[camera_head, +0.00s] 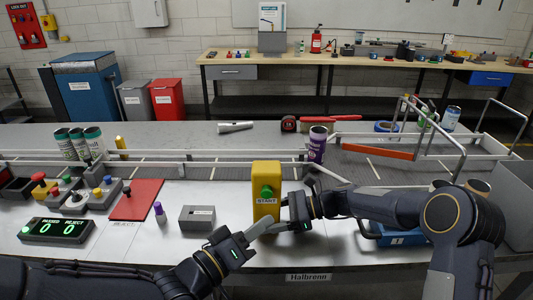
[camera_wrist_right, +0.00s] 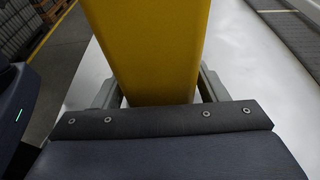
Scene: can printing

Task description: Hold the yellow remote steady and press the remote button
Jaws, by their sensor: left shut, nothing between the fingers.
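The yellow remote (camera_head: 266,178) stands upright on the near worktop, with a green button (camera_head: 267,193) on its front above a START label (camera_head: 265,201). My right gripper (camera_head: 284,202) comes from the right and is shut on the remote. In the right wrist view the remote (camera_wrist_right: 150,50) fills the space between the two fingers (camera_wrist_right: 160,92). My left gripper (camera_head: 270,225) is shut and empty, its fingertips just in front of the remote's lower part, below the button. I cannot tell whether they touch the remote.
A grey box (camera_head: 197,218), a purple-capped marker (camera_head: 159,212) and a counter display (camera_head: 56,230) stand to the left. A purple can (camera_head: 317,146) stands behind the remote near the conveyor rails. A blue tray (camera_head: 400,238) lies under my right arm. White worktop between the grey box and remote is clear.

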